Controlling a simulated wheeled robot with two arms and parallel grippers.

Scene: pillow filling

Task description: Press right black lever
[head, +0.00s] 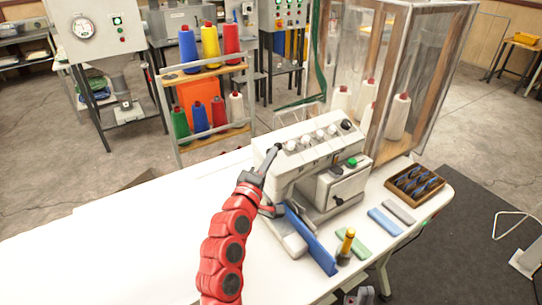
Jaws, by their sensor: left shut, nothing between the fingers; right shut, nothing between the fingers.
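A white sewing machine (290,165) stands on the white table, with several knobs along its top. A small black lever (338,200) shows on the front of its right-hand block, below a green button (352,162). A dark round knob (346,125) is at the top right corner. My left gripper (274,152), on the red arm, is shut and empty at the machine's upper left corner; I cannot tell whether it touches. My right gripper (360,296) shows only partly at the bottom edge, shut and apart from the machine.
A blue strip (312,242) lies before the machine beside a yellow-handled tool (346,243). Green, blue and grey pieces and a brown tray (414,184) are to the right. A clear-walled cabinet (420,75) stands behind. The table's left side (130,245) is clear.

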